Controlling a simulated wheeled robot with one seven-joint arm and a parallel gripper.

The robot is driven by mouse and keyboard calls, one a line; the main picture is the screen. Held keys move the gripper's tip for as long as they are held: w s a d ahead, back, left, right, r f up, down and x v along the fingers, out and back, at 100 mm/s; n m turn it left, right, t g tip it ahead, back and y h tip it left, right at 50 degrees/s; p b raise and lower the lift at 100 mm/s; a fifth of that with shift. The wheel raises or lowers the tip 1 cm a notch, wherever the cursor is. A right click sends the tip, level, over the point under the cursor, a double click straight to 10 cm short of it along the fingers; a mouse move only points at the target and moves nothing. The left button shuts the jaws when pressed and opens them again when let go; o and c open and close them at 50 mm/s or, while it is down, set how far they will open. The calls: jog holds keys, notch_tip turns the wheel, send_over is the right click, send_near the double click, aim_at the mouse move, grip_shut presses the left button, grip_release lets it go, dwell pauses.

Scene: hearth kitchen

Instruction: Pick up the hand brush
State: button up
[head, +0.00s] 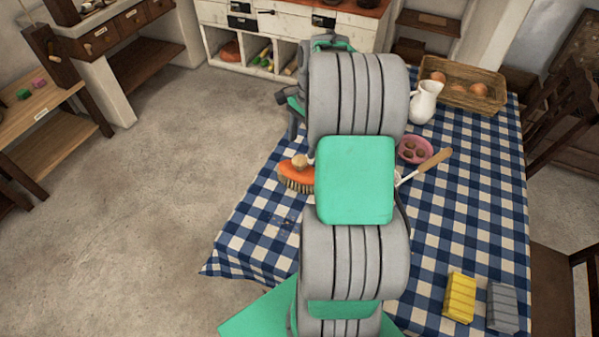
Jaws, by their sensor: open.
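The hand brush (290,176) lies on the blue-and-white checked cloth near the table's left edge. It has an orange body, pale bristles along its lower side and a light wooden knob on top. My arm covers its right end. My own arm, grey and green, stands tall through the middle of the picture. My gripper's fingers are hidden behind it, so I cannot see how they sit relative to the brush.
The table (455,225) also bears a pink bowl (428,156), a wooden-handled utensil (434,161), a white jug (424,102), a wicker basket (486,103), a yellow block (459,297) and a grey block (503,308). Open floor (170,220) lies to the left.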

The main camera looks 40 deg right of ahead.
aim_at(300, 159)
jog(key=f, duration=0.5)
jog(key=a+f+p, duration=0.1)
jog(key=f, duration=0.1)
jog(key=shift+f, duration=0.3)
jog(key=shift+c, duration=0.4)
grip_shut()
